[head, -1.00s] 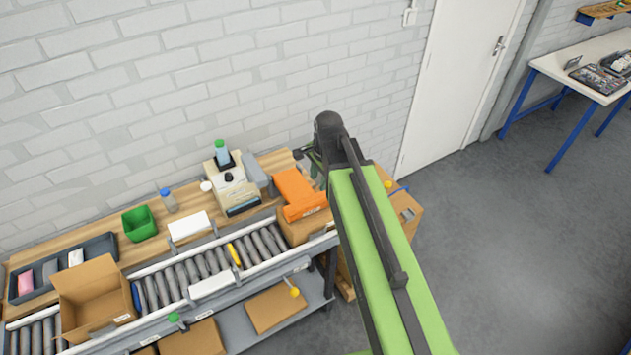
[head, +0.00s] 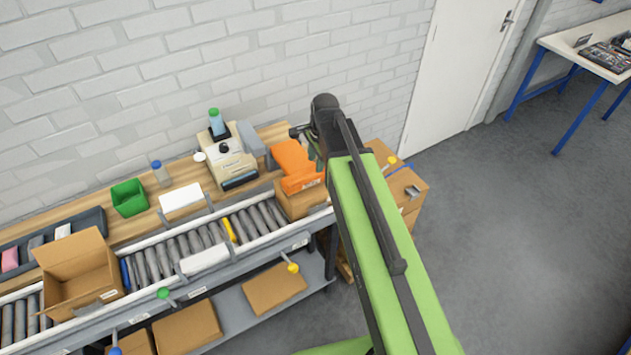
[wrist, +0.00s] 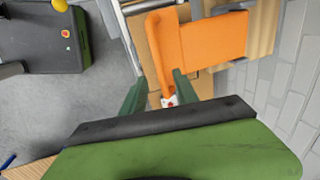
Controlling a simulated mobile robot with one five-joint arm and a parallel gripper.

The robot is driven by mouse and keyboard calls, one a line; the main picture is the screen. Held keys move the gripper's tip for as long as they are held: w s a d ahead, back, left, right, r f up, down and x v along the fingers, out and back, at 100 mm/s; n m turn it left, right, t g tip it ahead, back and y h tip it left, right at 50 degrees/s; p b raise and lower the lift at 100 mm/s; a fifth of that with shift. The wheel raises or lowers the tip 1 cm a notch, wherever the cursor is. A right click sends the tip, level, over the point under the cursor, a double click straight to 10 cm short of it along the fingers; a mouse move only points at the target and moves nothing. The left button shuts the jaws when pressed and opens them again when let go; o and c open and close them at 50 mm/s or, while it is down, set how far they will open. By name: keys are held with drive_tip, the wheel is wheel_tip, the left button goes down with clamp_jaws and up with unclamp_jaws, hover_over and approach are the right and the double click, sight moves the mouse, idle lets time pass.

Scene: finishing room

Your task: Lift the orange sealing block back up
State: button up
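The orange sealing block (head: 294,166) sits on a cardboard box at the right end of the roller conveyor. In the wrist view the orange block (wrist: 213,37) fills the upper middle, with one long face toward me. My gripper (wrist: 160,92) is open, with its two green fingers apart just short of the block's near edge. Nothing is clearly held between them; a small white and red patch shows there. In the head view my arm hides most of the gripper, which is just right of the block.
A beige machine (head: 229,160) stands on the wooden bench left of the block. An open carton (head: 78,275) stands at the conveyor's left. Cardboard boxes (head: 405,185) are stacked behind my arm. The floor on the right (head: 500,240) is clear.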

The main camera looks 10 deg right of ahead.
sight(314, 173)
drive_tip(key=f+b, duration=0.2)
drive_tip(key=f, duration=0.1)
drive_tip(key=w+f+b, duration=0.1)
drive_tip(key=f+b, duration=0.1)
drive_tip(key=f, duration=0.1)
drive_tip(key=shift+w+a+f+b, duration=0.1)
drive_tip(key=shift+a+f+b, duration=0.1)
drive_tip(key=shift+b, duration=0.15)
drive_tip(key=shift+r, duration=0.15)
clamp_jaws()
idle(0.8)
